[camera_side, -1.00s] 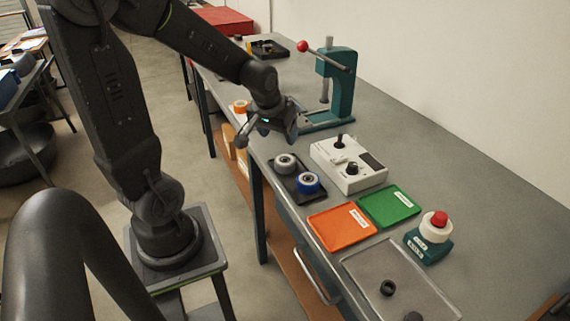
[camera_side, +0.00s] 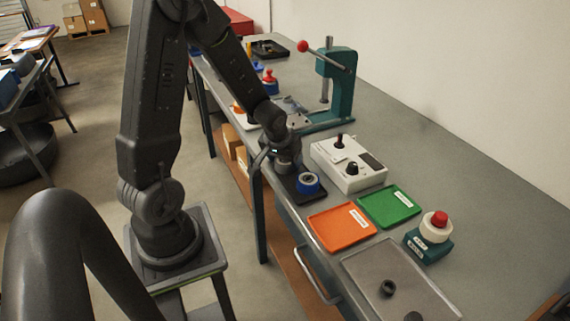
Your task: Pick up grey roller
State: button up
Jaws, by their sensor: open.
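The grey roller (camera_side: 283,167) stands at the back end of a small black tray (camera_side: 301,196) on the bench and is mostly hidden by my gripper. A blue roller (camera_side: 308,182) with a pale centre stands at the front end of the same tray. My gripper (camera_side: 277,163) is open and low over the grey roller, with its fingers around or just above it. I cannot tell whether the fingers touch the roller.
A white control box (camera_side: 347,165) stands close to the right of the tray. Orange (camera_side: 341,227) and green (camera_side: 389,206) trays lie in front. A teal press (camera_side: 336,88) stands behind. A red button unit (camera_side: 430,237) is at the right.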

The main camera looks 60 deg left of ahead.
jog(key=c, duration=0.6)
jog(key=shift+r, duration=0.1)
